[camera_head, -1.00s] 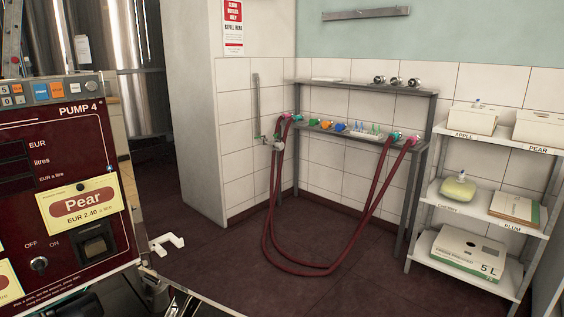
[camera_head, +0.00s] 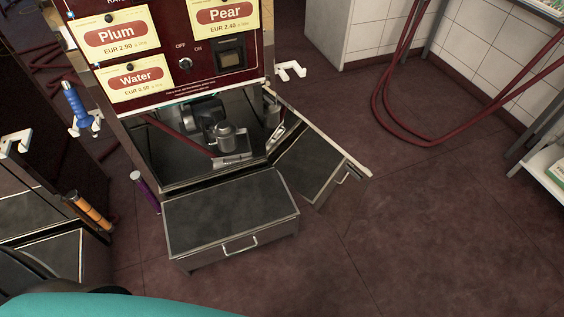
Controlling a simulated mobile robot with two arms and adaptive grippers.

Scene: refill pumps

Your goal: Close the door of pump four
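The pump with the dark red front (camera_head: 190,60) stands at upper middle, with Plum, Water and Pear price cards; the earlier frame reads PUMP 4 on it. Below the panel its cabinet is open, with grey metal parts (camera_head: 226,138) and a red hose inside. A dark door panel (camera_head: 312,168) with a light edge and a handle stands swung outward at the cabinet's right side. Neither of my grippers is in view.
A dark box with a front handle (camera_head: 232,212) juts out low before the cabinet. White hooks (camera_head: 290,71) and nozzles with blue (camera_head: 75,102), purple (camera_head: 145,191) and orange (camera_head: 88,212) grips are near. Floor to the right is clear up to the shelf (camera_head: 545,175).

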